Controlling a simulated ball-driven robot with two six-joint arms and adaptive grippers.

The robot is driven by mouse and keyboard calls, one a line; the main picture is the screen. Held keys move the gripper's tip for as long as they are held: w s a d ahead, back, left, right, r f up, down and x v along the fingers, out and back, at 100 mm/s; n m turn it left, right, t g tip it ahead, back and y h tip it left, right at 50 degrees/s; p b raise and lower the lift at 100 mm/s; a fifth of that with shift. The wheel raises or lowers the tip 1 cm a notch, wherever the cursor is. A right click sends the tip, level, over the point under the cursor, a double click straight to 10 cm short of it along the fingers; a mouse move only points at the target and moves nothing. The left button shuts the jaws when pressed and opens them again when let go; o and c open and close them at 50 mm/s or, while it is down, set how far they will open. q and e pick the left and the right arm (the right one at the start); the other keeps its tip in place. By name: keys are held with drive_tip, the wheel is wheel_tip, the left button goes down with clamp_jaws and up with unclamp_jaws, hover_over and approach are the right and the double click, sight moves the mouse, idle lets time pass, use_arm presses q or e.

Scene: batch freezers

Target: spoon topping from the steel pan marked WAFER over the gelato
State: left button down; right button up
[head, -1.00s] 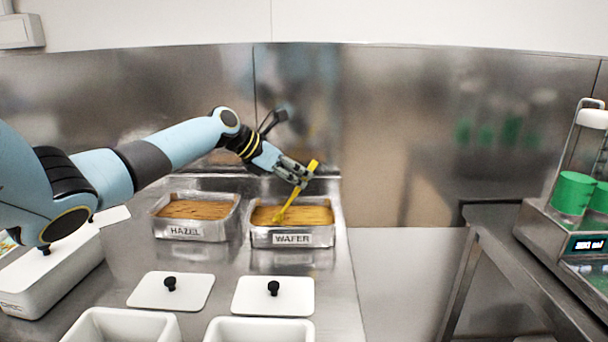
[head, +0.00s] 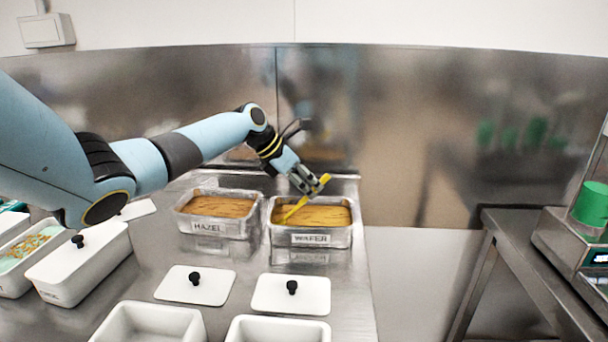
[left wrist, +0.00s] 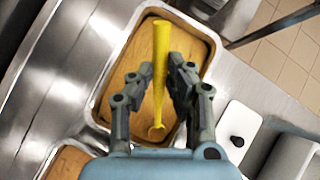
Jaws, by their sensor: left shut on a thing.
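The steel pan marked WAFER (head: 311,239) stands on the steel counter, filled with brown topping (head: 330,216); it also shows in the left wrist view (left wrist: 99,104). My left gripper (head: 312,187) is above the pan's back part, shut on a yellow spoon (head: 300,205). The spoon slants down to the left, its low end at the topping; I cannot tell how deep it is. In the left wrist view the spoon (left wrist: 160,70) lies between the fingers (left wrist: 157,85). An open white tub (head: 22,281) at the far left holds pale green gelato with brown bits. My right gripper is out of view.
A steel pan marked HAZEL (head: 207,227) stands just left of the WAFER pan. Two white lids with black knobs (head: 195,286) (head: 291,295) lie in front. Open white tubs (head: 150,318) are at the bottom edge. A lidded tub (head: 80,265) is at left. The steel wall is behind.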

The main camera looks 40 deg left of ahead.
use_arm(q)
drive_tip(key=shift+w+d+f+g, duration=0.1)
drive_tip(key=shift+w+d+g, duration=0.05)
drive_tip(key=shift+w+g, duration=0.2)
drive_tip(key=shift+w+d+f+g+y, duration=0.15)
drive_tip(key=shift+w+f+g+y, duration=0.15)
drive_tip(key=shift+w+f+g, duration=0.3)
drive_tip(key=shift+r+p, duration=0.25)
drive_tip(key=shift+p, duration=0.2)
drive_tip(key=shift+w+r+p, duration=0.15)
drive_tip(key=shift+r+p, duration=0.5)
drive_tip(key=shift+r, duration=0.05)
drive_tip(key=r+p, duration=0.2)
drive_tip(key=w+r, duration=0.1)
drive_tip(key=shift+d+p, duration=0.25)
drive_tip(key=shift+p, duration=0.15)
drive_tip(key=shift+w+g+b, duration=0.25)
drive_tip(key=shift+w+b, duration=0.05)
drive_tip(key=shift+w, duration=0.05)
drive_tip(key=shift+w+d+f+g+y+b, duration=0.15)
drive_tip(key=shift+w+d+g+y+b, duration=0.15)
drive_tip(key=shift+w+g+b, duration=0.45)
drive_tip(key=shift+g+b, duration=0.05)
drive_tip(key=shift+b, duration=0.55)
drive_tip(key=shift+w+d+r+g+y+b, duration=0.2)
drive_tip(key=shift+w+g+b, duration=0.25)
drive_tip(key=shift+b, duration=1.4)
drive_tip(key=shift+w+d+r+g+y+b, duration=0.1)
drive_tip(key=shift+w+g+y+b, duration=0.25)
drive_tip(key=shift+b, duration=1.45)
